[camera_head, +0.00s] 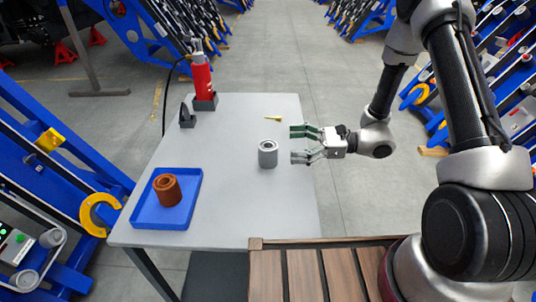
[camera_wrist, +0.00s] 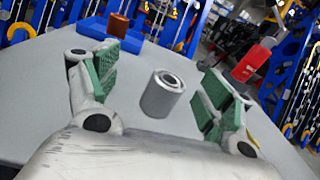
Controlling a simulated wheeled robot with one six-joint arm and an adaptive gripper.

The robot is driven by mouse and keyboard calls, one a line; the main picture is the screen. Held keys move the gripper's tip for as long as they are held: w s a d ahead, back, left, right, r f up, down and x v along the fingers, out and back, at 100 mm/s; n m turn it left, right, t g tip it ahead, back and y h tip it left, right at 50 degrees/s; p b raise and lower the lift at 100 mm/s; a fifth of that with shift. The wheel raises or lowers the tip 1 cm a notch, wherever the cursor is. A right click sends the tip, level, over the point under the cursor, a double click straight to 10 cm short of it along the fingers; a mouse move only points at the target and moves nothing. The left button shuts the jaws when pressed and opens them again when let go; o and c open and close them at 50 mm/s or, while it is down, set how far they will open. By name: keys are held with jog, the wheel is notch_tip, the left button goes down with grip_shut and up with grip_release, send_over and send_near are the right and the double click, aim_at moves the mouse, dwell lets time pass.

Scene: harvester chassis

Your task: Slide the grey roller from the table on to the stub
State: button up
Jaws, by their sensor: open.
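The grey roller (camera_head: 267,155) stands upright on the light grey table (camera_head: 225,205), near its right side, with its hollow end up. It also shows in the wrist view (camera_wrist: 161,97), between my two fingers and a little beyond them. My gripper (camera_head: 294,144) is open and empty at the table's right edge, its green-padded fingers pointing left toward the roller. The roller appears apart from both fingers. I cannot make out for certain which part is the stub.
A blue tray (camera_head: 145,217) holding a brown roller (camera_head: 166,190) is at the front left. A red extinguisher-like bottle (camera_head: 202,76) stands at the back left, near a dark wedge (camera_head: 187,115). A small yellow item (camera_head: 273,118) lies behind the roller. The table's middle is clear.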

aim_at(268, 154)
jog(key=f+m, duration=0.1)
jog(key=w+f+m+t, duration=0.1)
jog(key=f, duration=0.1)
jog(key=w+f+t, duration=0.1)
jog(key=shift+w+a+f+m, duration=0.15)
jog(key=shift+a+f+m, duration=0.1)
jog(key=shift+m, duration=0.15)
jog(key=shift+w+a+f+t, duration=0.1)
jog(key=shift+a+f+t, duration=0.05)
jog(key=shift+a+t, duration=0.2)
jog(key=x, duration=0.7)
jog(key=c, duration=1.6)
